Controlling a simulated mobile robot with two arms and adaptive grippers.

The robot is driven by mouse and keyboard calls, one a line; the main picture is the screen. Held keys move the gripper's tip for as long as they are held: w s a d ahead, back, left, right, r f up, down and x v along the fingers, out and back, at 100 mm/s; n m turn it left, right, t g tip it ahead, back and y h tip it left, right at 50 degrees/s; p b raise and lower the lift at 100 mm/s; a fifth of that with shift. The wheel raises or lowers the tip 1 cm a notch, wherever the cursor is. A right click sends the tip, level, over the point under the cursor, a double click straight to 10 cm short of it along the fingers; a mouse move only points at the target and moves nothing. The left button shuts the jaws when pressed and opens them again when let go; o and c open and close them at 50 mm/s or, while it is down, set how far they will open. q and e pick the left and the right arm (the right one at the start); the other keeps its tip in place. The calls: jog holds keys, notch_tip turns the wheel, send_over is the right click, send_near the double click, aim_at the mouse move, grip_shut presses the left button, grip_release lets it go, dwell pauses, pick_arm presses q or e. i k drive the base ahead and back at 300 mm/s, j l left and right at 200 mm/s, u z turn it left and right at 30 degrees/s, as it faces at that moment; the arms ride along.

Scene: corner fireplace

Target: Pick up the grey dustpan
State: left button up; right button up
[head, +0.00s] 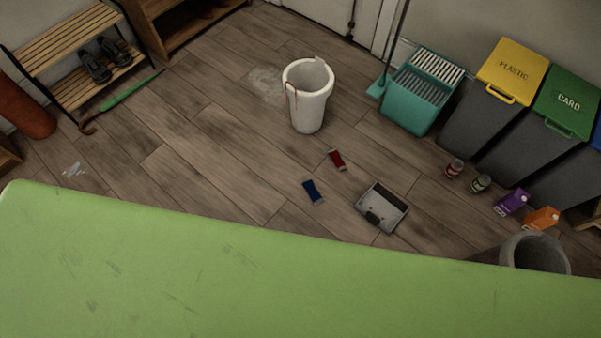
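The grey dustpan (390,204) lies on the wooden floor, right of the picture's middle, just beyond the green surface. It has a shallow tray with a dark part at its lower left side. Nothing visible is touching it. Neither of my grippers is in the head view.
A large green surface (200,270) fills the foreground. Near the dustpan lie a blue item (313,191) and a red item (338,160). A white bin (307,100), teal bucket (421,92), cans, cartons and a grey bin (537,255) stand around. Floor at left is mostly clear.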

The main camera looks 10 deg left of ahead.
aim_at(386, 204)
jog(key=z, duration=0.8)
